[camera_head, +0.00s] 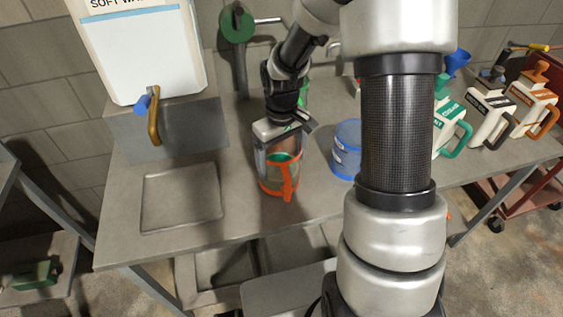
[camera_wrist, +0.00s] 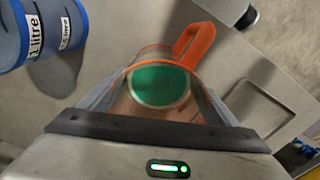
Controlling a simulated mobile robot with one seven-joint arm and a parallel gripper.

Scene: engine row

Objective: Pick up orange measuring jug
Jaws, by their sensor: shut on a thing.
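The orange measuring jug (camera_head: 282,178) stands upright on the grey bench, clear-walled with an orange rim, base and handle. Its handle faces the front of the bench. My gripper (camera_head: 279,133) comes from above and is shut on the jug's upper part. In the wrist view the jug (camera_wrist: 165,82) lies between the jaws, its orange handle pointing up and right. A green round patch shows inside or through the jug. My gripper hides part of the jug's rim, and I cannot tell whether its base touches the bench.
A blue measuring jug (camera_head: 347,148) stands close on the right, partly behind my arm; it also shows in the wrist view (camera_wrist: 40,32). A green item (camera_head: 303,93) is behind my gripper. A shallow recess (camera_head: 181,197) is on the left. Several labelled jugs (camera_head: 490,115) stand far right.

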